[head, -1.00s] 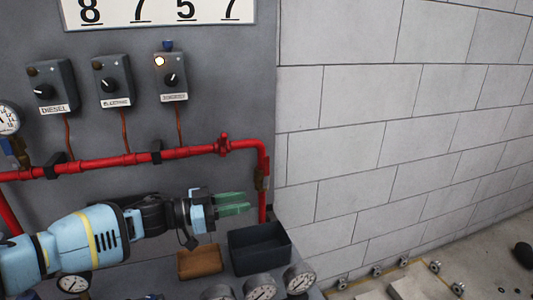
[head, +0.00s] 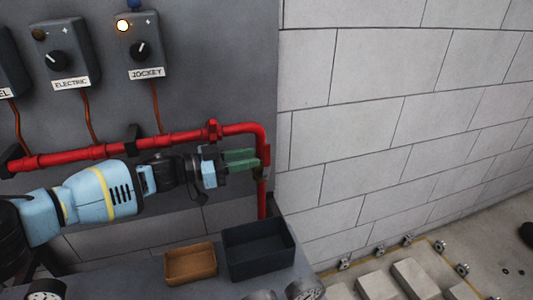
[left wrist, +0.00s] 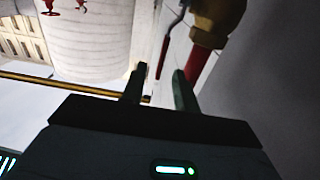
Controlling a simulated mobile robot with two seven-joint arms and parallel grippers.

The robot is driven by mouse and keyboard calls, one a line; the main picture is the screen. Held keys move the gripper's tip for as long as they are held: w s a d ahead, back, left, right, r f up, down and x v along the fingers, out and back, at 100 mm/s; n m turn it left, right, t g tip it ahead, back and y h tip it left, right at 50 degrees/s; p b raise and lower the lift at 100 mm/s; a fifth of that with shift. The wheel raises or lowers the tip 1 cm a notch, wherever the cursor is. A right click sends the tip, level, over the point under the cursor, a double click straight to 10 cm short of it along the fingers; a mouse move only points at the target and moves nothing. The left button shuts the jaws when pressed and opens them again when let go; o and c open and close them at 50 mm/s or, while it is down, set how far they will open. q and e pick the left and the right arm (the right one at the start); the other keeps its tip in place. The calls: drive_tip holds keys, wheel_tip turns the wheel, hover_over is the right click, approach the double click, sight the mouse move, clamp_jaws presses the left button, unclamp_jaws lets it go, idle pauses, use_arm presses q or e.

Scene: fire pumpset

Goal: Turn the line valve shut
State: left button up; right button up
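The line valve has a brass body (left wrist: 215,14) on a red pipe, at the top right of the left wrist view. Its lever (left wrist: 172,42), with a dark red grip, hangs down beside the pipe. In the head view the valve is on the vertical red pipe (head: 262,203) and is mostly hidden behind my fingertips. My left gripper (head: 242,160) is open with green fingers pointing right at the pipe. In the left wrist view the lever's end appears between the two fingertips (left wrist: 160,82); I cannot tell how deep it is between them. My right gripper is not in view.
A red horizontal pipe (head: 80,155) runs along the grey panel above my left arm. A brown tray (head: 190,277) and a dark open box (head: 270,270) stand on the ledge below. A block wall (head: 400,100) rises at the right. Switch boxes (head: 143,50) are above.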

sight(267, 168)
use_arm(q)
drive_tip(key=x, duration=0.5)
drive_tip(key=shift+w+d, duration=0.2)
drive_tip(key=shift+d, duration=0.05)
clamp_jaws()
